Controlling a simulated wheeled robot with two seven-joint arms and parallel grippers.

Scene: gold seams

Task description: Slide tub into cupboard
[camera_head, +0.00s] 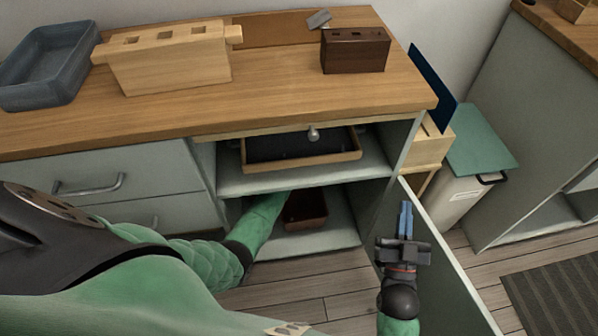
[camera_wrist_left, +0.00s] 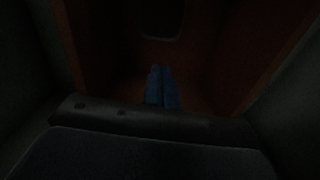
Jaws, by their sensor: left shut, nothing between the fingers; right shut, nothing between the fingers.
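A dark reddish-brown tub (camera_head: 306,211) stands on the floor of the cupboard's lower compartment (camera_head: 320,237). My left arm reaches into that compartment, and its gripper is hidden in the head view. In the dark left wrist view my left gripper (camera_wrist_left: 161,86) has its blue fingers together and empty. Reddish-brown walls (camera_wrist_left: 230,60), apparently the tub's, surround the fingers, with a rounded outline on the far one. Whether the fingers touch the tub I cannot tell. My right gripper (camera_head: 405,220) is shut and empty, in front of the open cupboard door (camera_head: 450,270).
A shallow tray (camera_head: 300,163) is on the shelf above. The wooden counter (camera_head: 290,95) carries a grey tub (camera_head: 45,65), a pale wooden block box (camera_head: 170,60) and a dark brown box (camera_head: 355,50). A green-lidded bin (camera_head: 480,150) stands right of the cupboard.

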